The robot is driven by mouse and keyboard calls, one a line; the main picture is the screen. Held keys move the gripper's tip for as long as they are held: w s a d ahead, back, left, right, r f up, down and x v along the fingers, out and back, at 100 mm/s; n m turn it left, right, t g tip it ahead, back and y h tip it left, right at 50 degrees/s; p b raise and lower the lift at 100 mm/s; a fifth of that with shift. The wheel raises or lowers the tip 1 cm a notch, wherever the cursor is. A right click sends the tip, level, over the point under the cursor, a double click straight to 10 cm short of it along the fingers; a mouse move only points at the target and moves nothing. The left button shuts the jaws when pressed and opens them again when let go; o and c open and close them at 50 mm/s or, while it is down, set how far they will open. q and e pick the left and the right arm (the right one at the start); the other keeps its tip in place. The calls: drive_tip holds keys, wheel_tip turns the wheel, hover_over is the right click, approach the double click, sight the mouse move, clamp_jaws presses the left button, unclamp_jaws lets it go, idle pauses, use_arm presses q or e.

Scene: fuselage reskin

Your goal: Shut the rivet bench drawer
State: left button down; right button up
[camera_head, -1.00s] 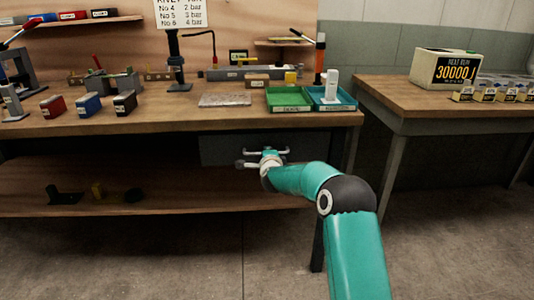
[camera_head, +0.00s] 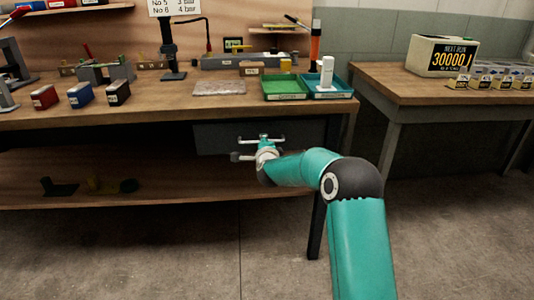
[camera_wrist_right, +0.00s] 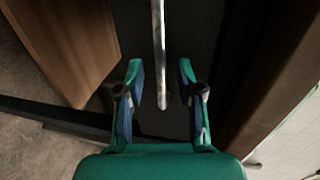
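The rivet bench drawer (camera_head: 217,140) shows in the head view as a dark grey front under the worktop. How far it stands out is hard to tell. Its pale metal bar handle (camera_wrist_right: 159,50) runs down the middle of the right wrist view and ends between my fingers. My right gripper (camera_head: 265,142) is in front of the drawer and partly hides the handle. In the wrist view the right gripper (camera_wrist_right: 161,82) is open, one finger each side of the bar, with visible gaps. My left gripper is not in view.
The rivet bench worktop (camera_head: 150,102) is above the drawer, with green (camera_head: 285,97) and teal (camera_head: 326,95) trays near its right end. A lower shelf (camera_head: 190,185) runs beneath. A second bench (camera_head: 400,95) stands at the right. The floor in front is clear.

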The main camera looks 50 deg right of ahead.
drive_tip(key=v, duration=0.8)
drive_tip(key=shift+s+a, duration=0.25)
drive_tip(key=shift+s, duration=0.1)
drive_tip(key=w+a+f+n+y, duration=0.3)
drive_tip(key=a+f+y, duration=0.1)
drive_tip(key=a+f, duration=0.9)
drive_tip(key=s+a+f+n+g+y, duration=0.35)
drive_tip(key=s+a+f+n, duration=0.35)
drive_tip(key=a+f, duration=0.45)
drive_tip(key=s+a+f+n+g+y, duration=0.3)
drive_tip(key=s+a+f+n+y, duration=0.15)
drive_tip(key=s+a+f, duration=0.65)
drive_tip(key=s+a+f+n+g+y, duration=0.25)
drive_tip(key=s+a+n+g, duration=0.3)
drive_tip(key=s+n, duration=0.5)
wheel_tip(320, 180, up, 26)
drive_tip(key=s+p, duration=0.1)
drive_tip(key=p, duration=2.5)
drive_tip(key=shift+s+a+r+m+t+p, duration=0.2)
drive_tip(key=shift+a+m+t+p, duration=0.15)
drive_tip(key=shift+m+t+p, duration=0.05)
